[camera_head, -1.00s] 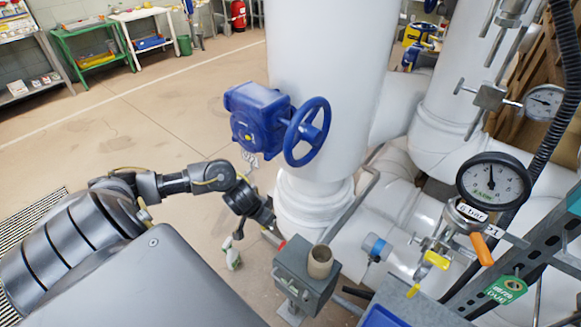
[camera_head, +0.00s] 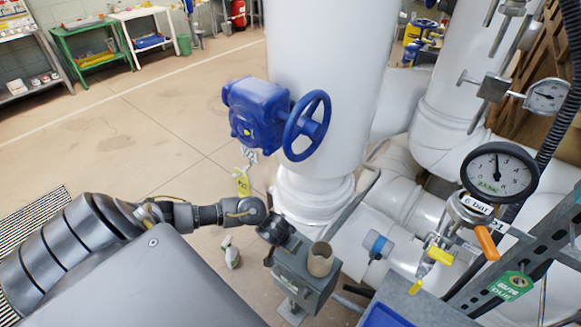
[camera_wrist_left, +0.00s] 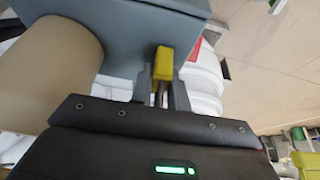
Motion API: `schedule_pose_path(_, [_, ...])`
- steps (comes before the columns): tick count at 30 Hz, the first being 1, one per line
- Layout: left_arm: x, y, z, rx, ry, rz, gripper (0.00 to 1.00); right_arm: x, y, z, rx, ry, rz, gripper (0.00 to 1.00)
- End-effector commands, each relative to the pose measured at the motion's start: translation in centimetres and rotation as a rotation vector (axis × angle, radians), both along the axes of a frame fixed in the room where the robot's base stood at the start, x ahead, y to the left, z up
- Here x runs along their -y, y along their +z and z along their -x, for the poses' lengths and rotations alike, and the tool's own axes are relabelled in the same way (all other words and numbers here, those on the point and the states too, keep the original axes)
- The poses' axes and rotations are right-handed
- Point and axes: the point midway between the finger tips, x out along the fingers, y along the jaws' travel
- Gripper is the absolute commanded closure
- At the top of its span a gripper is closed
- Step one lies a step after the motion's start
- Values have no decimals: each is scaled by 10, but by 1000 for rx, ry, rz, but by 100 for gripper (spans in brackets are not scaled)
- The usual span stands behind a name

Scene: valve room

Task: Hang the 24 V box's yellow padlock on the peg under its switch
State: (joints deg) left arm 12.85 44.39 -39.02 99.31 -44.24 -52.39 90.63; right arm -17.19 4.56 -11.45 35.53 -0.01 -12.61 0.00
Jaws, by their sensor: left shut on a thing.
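In the left wrist view my left gripper (camera_wrist_left: 162,90) is shut on a yellow padlock (camera_wrist_left: 163,65). Its yellow body sticks out past the fingertips, and grey metal shows between the fingers. The padlock is right beside the wall of a grey box (camera_wrist_left: 130,40); I cannot tell whether they touch. In the head view the same grey box (camera_head: 297,272) carries a beige cylinder (camera_head: 320,260) on top. My left wrist reaches the box's far left side there, and the fingertips and padlock are hidden. I see no peg or switch, and no 24 V lettering is readable. My right gripper is not in view.
A blue valve gearbox with handwheel (camera_head: 306,127) sits above the box on a thick white pipe (camera_head: 325,70). A yellow tag (camera_head: 242,182) hangs below it. A gauge (camera_head: 499,172) and yellow-handled valves stand at right.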

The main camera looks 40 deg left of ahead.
Motion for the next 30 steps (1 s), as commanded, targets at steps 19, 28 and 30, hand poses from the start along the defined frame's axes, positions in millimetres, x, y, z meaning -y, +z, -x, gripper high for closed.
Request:
schedule_pose_path(19, [0, -4, 0, 1, -1, 1, 61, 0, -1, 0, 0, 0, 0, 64])
schedule_pose_path(28, [-1, -7, -1, 3, 0, 0, 61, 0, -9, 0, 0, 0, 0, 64])
schedule_pose_path(30, [-1, -10, -1, 4, -1, 0, 61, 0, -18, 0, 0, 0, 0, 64])
